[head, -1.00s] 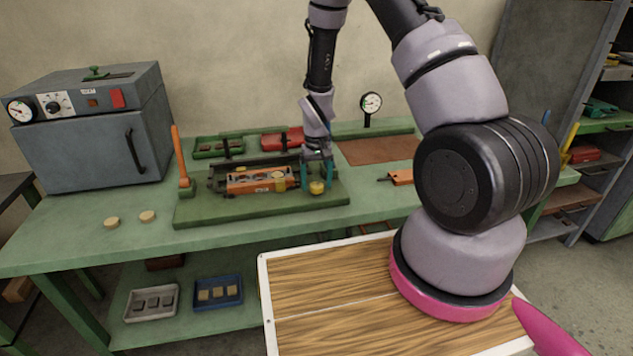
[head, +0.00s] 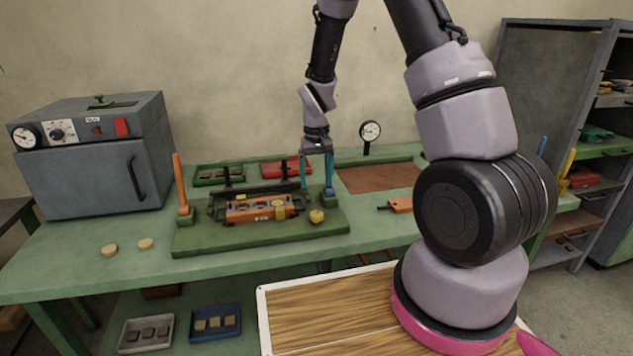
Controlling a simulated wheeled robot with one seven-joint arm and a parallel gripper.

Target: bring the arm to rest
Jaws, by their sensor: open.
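My gripper (head: 316,188) hangs with its two teal fingers pointing down and apart, with nothing between them. It is above the back right part of the green fixture base (head: 215,242) on the bench. A small yellow piece (head: 317,216) sits on the base just below and in front of the fingers. An orange block (head: 250,213) with yellowish round parts lies in the fixture, left of my gripper. My arm reaches up from its pink-ringed mount and bends down to the bench.
A grey oven (head: 95,155) stands on the left of the green bench (head: 85,270). An orange upright handle (head: 180,185) rises at the fixture's left. Red (head: 285,167) and green (head: 219,175) trays and a gauge (head: 370,131) stand behind.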

